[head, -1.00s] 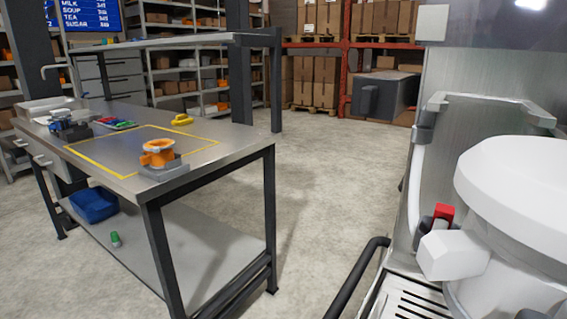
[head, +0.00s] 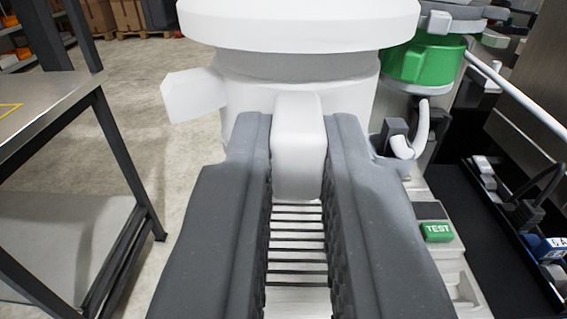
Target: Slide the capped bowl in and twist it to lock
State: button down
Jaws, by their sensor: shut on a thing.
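The white capped bowl (head: 240,85) fills the top middle of the head view, with a broad white cap (head: 297,22) on it. A white angular spout or lug (head: 192,93) sticks out on its left side. My gripper (head: 298,150) is shut on the bowl's upright white handle (head: 298,120), one dark finger on each side. The bowl looks upright. It hides what lies behind it, so I cannot tell whether it touches a dispenser mount.
A slatted drip tray (head: 298,240) lies below the handle. To the right are a green container (head: 422,62), a green TEST button (head: 437,231) and a dark tray (head: 520,215) with small parts. A metal workbench (head: 50,90) stands left, with clear floor (head: 155,130) between.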

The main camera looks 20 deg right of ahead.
jog(key=shift+x, duration=2.1)
jog(key=shift+s, duration=0.1)
jog(key=shift+s, duration=0.25)
jog(key=shift+w, duration=0.2)
jog(key=shift+p+x, duration=0.4)
jog(key=shift+x, duration=1.4)
jog(key=shift+w+d, duration=0.1)
jog(key=shift+w, duration=0.05)
jog(key=shift+x, duration=1.35)
